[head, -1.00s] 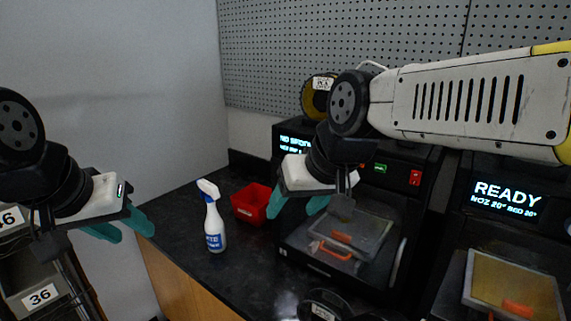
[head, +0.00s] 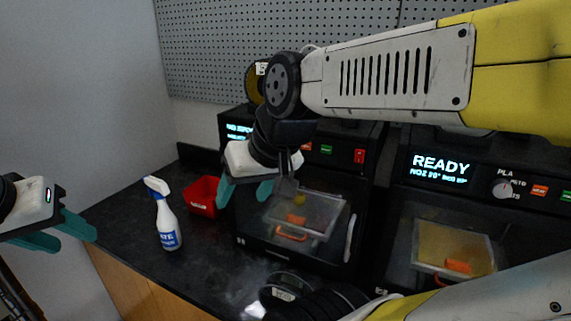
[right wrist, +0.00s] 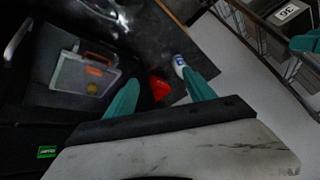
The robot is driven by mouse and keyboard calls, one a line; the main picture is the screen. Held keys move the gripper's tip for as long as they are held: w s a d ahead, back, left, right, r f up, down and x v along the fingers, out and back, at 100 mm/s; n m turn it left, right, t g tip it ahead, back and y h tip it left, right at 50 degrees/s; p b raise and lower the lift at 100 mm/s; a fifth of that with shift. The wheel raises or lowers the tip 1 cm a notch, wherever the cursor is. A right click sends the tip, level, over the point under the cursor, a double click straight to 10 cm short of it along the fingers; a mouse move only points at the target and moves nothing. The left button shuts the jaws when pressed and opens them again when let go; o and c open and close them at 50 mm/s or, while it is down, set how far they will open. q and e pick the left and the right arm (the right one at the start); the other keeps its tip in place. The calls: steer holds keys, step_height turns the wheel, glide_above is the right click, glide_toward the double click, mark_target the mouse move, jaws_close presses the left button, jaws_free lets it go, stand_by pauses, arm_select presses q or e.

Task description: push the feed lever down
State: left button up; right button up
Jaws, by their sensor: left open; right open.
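I cannot make out a feed lever in either view; part of the left printer (head: 345,255) is hidden behind my right arm. This black printer has a lit display, a green and a red switch, and a clear front door with an orange handle. My right gripper (head: 245,192) is open and empty, in front of the printer's left side; its teal fingers also show in the right wrist view (right wrist: 163,92). My left gripper (head: 65,235) is open and empty at the far left, away from the printers.
A second printer (head: 405,205) reading READY stands to the right. A spool (head: 254,85) sits above the left printer. A red bin (head: 203,197) and a white spray bottle (head: 168,225) stand on the dark counter (head: 130,235). A grey pegboard (head: 205,60) is behind.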

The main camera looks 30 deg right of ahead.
stand_by(0.3)
steer(key=shift+w+d+r, duration=0.1)
steer(key=shift+w+r, duration=0.05)
steer(key=shift+r, duration=0.05)
steer(key=c, duration=0.6)
steer(key=w+d+r, duration=0.2)
steer(key=r, duration=0.1)
steer(key=w+d+r, duration=0.1)
steer(key=shift+w+r, duration=0.15)
steer(key=shift+r, duration=0.2)
jaws_close()
steer(key=w+d+r+n, duration=0.1)
steer(key=w+d+r, duration=0.2)
steer(key=d+r, duration=0.3)
steer(key=w+d+r+n+g, duration=0.1)
steer(key=w+d+r, duration=0.2)
steer(key=d+r, duration=0.4)
steer(key=w+d+r+n, duration=0.1)
steer(key=w+d+r, duration=0.2)
steer(key=d, duration=0.9)
step_height(320, 180, up, 3)
steer(key=shift+w+d+r, duration=0.15)
steer(key=shift+d, duration=0.05)
